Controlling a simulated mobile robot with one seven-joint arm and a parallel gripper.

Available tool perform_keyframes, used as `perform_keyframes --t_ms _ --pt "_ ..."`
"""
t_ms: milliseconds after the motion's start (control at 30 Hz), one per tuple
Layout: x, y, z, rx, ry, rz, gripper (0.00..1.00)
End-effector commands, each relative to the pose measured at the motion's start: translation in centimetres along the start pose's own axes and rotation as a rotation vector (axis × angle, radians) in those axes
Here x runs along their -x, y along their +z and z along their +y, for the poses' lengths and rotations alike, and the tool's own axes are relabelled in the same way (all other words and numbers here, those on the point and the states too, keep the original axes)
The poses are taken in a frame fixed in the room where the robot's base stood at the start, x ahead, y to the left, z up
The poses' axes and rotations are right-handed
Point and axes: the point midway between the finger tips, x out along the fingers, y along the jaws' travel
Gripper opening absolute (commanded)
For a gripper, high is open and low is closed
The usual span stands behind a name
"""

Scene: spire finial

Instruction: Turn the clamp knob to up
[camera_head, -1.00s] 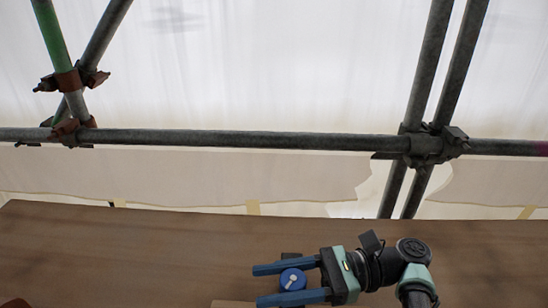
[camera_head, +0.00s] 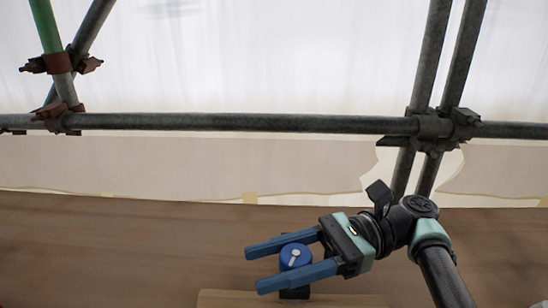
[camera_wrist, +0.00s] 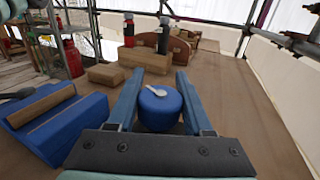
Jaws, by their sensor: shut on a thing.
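The clamp knob (camera_head: 295,256) is a round blue cap with a white pointer mark on top. In the head view the pointer runs from lower left to upper right, closer to upright than level. It sits on a dark base near the bottom of the picture. My gripper (camera_head: 254,268) has its two blue fingers on either side of the knob and is shut on it. In the wrist view the knob (camera_wrist: 160,112) stands between the fingers, and its white pointer lies nearly across the picture. The knob's lower sides are partly hidden by the fingers.
A wooden block (camera_head: 225,299) lies at the bottom of the head view. In the wrist view, a blue block (camera_wrist: 62,133) is at left, with a red bottle (camera_wrist: 73,59) and wooden blocks (camera_wrist: 145,61) beyond. Scaffold tubes (camera_head: 240,123) cross behind the brown boards (camera_head: 120,235).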

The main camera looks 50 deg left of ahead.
Motion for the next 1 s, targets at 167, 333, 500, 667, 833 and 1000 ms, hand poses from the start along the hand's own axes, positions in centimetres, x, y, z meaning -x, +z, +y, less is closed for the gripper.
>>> perform_keyframes --t_ms 167,333,500,667,833,1000 --pt "-0.2 -0.1 0.0 -0.002 0.009 0.0 0.0" --pt "-0.2 -0.1 0.0 -0.002 0.008 0.0 0.61" --pt "-0.1 -0.1 0.0 -0.001 0.005 0.0 0.81" --pt "-0.1 -0.1 0.0 -0.001 0.003 0.001 0.81" --pt "-0.1 0.9 0.0 0.001 0.002 0.0 0.81" --pt "-0.1 4.0 0.0 0.003 0.002 0.0 0.81"
